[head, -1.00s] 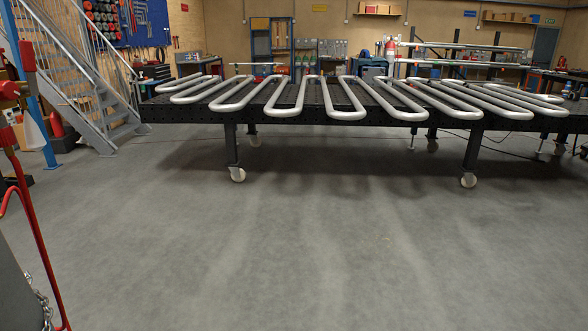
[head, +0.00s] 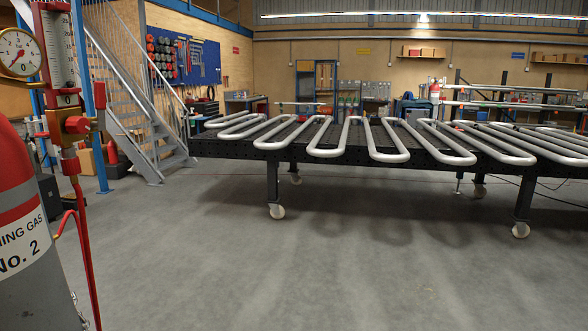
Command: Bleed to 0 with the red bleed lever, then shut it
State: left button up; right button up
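A grey cylinder with a red shoulder (head: 22,230) and a label ending "NING GAS No. 2" stands at the left edge of the head view, partly cut off. Above it are a round white dial gauge (head: 20,52) and an upright flow tube with a scale (head: 58,60). The dial's needle is too small to read surely. Neither gripper is in view.
A black perforated table (head: 262,154) on castors carries several serpentine pipe coils (head: 335,152). A metal staircase (head: 130,100) and a blue post (head: 97,150) stand behind the cylinder. A loose chain hangs low by the cylinder. The grey floor in front of the table is clear.

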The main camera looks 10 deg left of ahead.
aim_at(99, 87)
jog(key=u, duration=1.4)
